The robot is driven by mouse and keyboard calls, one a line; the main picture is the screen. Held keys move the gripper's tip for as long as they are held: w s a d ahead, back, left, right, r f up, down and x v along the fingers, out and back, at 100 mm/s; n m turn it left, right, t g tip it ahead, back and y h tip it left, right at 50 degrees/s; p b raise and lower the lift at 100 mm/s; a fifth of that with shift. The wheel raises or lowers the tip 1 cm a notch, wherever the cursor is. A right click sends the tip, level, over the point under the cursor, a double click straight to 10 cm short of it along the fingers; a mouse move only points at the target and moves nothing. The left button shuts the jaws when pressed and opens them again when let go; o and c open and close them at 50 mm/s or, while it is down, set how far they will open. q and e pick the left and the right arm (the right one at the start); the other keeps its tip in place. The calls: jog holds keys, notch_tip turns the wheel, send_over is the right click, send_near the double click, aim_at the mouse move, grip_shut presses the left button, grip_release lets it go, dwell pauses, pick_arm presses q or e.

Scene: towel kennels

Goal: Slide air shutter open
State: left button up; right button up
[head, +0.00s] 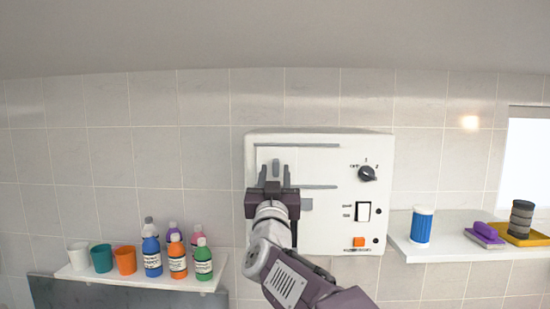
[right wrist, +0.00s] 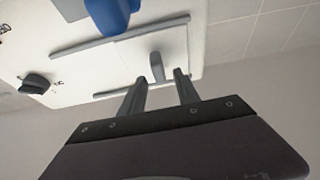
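The white wall box (head: 345,220) carries the air shutter, a pale plate between two grey rails (head: 320,187). A grey upright handle (right wrist: 157,68) stands out from the plate near the rails' left end in the head view. My right gripper (head: 276,175) is in front of it, fingers pointing at the box. In the right wrist view, the open fingers (right wrist: 160,80) are apart, with the handle showing between and beyond their tips. Contact with the handle cannot be told. My left gripper is not in view.
The box also has a black knob (head: 367,173), a rocker switch (head: 363,211) and an orange button (head: 358,242). A left shelf (head: 140,281) holds cups and several bottles. A right shelf (head: 430,250) holds a blue canister (head: 422,225) and brushes. A blue object (right wrist: 112,12) shows close in the wrist view.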

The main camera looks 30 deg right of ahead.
aim_at(276, 167)
jog(key=shift+p+x, duration=0.35)
jog(key=shift+x, duration=0.55)
jog(key=shift+w+d+r, duration=0.2)
jog(key=shift+w+d, duration=0.1)
jog(key=shift+w, duration=0.1)
grip_shut()
dwell(0.4)
